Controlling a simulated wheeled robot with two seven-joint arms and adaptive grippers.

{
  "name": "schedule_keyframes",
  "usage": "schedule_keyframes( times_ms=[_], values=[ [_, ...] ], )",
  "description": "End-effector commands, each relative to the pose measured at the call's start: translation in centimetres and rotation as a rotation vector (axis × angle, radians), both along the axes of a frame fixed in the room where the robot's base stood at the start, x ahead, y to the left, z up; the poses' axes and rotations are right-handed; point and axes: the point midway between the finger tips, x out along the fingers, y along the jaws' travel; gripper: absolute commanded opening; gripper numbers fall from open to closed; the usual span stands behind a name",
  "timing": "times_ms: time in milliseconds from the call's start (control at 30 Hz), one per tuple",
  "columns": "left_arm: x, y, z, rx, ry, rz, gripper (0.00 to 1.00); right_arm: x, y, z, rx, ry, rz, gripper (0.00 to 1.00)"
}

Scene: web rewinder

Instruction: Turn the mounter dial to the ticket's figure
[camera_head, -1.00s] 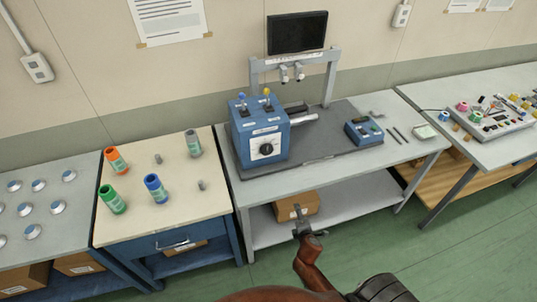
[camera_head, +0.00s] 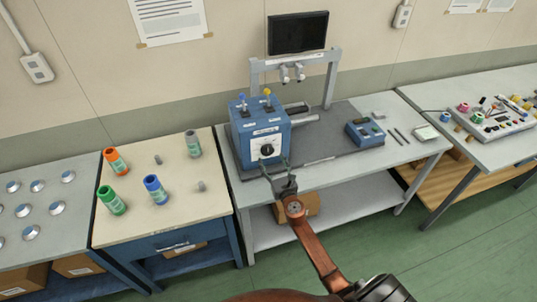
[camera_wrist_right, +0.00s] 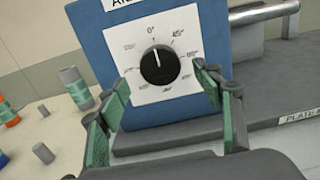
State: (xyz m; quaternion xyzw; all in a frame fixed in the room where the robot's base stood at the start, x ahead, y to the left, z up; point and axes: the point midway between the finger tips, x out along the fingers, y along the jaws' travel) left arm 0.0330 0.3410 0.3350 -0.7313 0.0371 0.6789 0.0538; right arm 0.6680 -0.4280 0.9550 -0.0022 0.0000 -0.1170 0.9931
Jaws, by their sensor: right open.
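The mounter (camera_head: 262,128) is a blue box on the middle bench, with a black dial (camera_head: 267,150) on a white plate on its front. In the right wrist view the dial (camera_wrist_right: 159,65) shows degree marks around it, and its white pointer line is up near the 0° mark. My right gripper (camera_head: 275,162) is open and empty just in front of the dial, its green-padded fingers spread either side of and below the knob, apart from it. No figure on a ticket can be read. My left gripper is out of view.
A dark monitor (camera_head: 298,33) stands behind the mounter. A small blue control box (camera_head: 365,132) sits to its right on the grey bench. Several coloured rolls stand on the cream table (camera_head: 180,215) at left. A rod and bracket lie close right of the mounter.

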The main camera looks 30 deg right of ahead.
Motion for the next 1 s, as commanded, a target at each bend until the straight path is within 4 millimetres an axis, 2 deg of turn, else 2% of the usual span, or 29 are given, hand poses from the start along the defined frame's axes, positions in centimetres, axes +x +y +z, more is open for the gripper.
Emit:
schedule_keyframes(
  times_ms=[100, 300, 667, 1000],
  values=[
    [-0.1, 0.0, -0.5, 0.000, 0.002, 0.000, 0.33, 2.0, -0.4, 0.0, 0.002, -0.001, 0.001, 0.60],
    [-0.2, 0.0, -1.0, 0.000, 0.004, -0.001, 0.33, 4.1, -1.0, -0.1, 0.003, -0.002, -0.002, 0.60],
    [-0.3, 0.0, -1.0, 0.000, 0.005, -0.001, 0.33, 4.7, -1.2, 0.0, 0.004, -0.001, -0.001, 0.60],
    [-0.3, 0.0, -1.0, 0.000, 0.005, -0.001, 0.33, 4.7, -1.1, 0.0, 0.004, -0.001, -0.001, 0.38]
  ],
)
